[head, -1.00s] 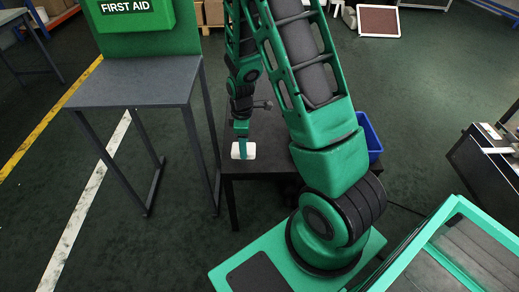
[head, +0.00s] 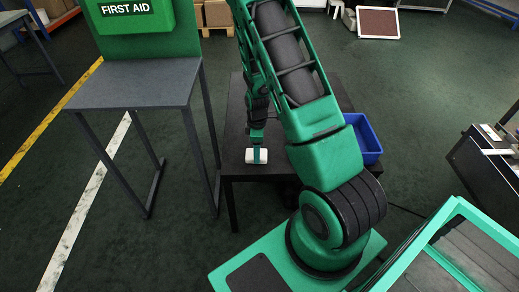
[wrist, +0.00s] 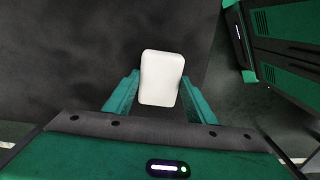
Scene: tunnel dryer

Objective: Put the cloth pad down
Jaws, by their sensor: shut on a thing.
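The white cloth pad (head: 257,156) is held at the end of my arm in the head view, over the near left part of a low dark table (head: 229,168). My gripper (head: 256,147) is shut on the pad. In the wrist view the pad (wrist: 161,78) sits between the two green fingers of my gripper (wrist: 154,96), its far end sticking out past them. The dark table top (wrist: 60,50) lies beneath it. I cannot tell whether the pad touches the table.
A blue bin (head: 364,138) stands on the table's right side, behind my arm. A taller grey table (head: 140,82) with a green first aid box (head: 130,15) stands to the left. A metal unit (head: 485,165) is at the far right. The table's left part looks bare.

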